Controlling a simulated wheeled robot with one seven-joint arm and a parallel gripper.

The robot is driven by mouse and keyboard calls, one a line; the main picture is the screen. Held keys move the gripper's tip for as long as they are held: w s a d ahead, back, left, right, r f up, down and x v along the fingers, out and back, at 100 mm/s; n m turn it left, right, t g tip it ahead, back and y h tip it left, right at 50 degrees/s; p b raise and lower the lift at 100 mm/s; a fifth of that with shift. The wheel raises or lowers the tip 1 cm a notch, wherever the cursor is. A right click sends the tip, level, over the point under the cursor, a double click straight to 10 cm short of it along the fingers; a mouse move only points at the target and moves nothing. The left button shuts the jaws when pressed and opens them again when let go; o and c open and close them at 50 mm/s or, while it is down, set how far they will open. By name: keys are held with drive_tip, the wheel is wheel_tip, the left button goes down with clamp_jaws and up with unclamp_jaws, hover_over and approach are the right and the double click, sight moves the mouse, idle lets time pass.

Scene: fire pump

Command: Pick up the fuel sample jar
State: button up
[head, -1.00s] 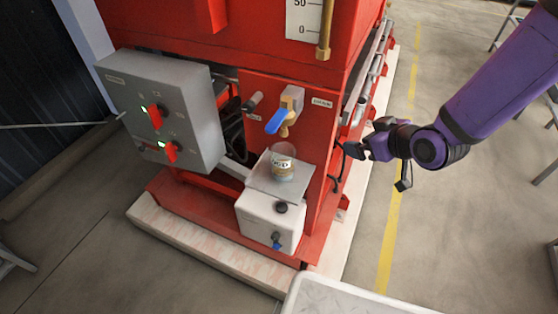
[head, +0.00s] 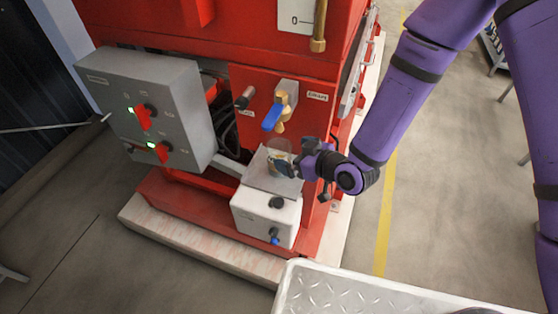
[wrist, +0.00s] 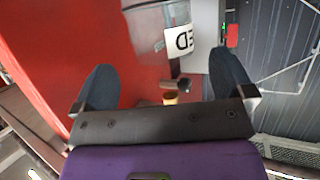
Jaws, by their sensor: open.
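The fuel sample jar (head: 278,150) is a clear, upright jar with a white label. It stands on the grey plate (head: 262,180) on top of a white box, below a blue-handled brass tap. My gripper (head: 288,166) is at the jar's right side in the head view and covers its lower right part. In the wrist view my gripper (wrist: 162,62) is open, its two dark fingers wide apart. The jar's label (wrist: 182,42) shows upside down, toward the right finger, with nothing visibly clamped. Whether a finger touches the jar is unclear.
The blue-handled tap (head: 274,115) hangs just above the jar. A grey control box (head: 150,105) with red switches stands to the left. The red pump housing (head: 315,125) is close behind. A metal tray (head: 370,296) lies at the front; the floor at right is open.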

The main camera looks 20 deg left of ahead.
sight(271, 147)
drive_tip(key=shift+x, duration=2.9)
drive_tip(key=c, duration=1.4)
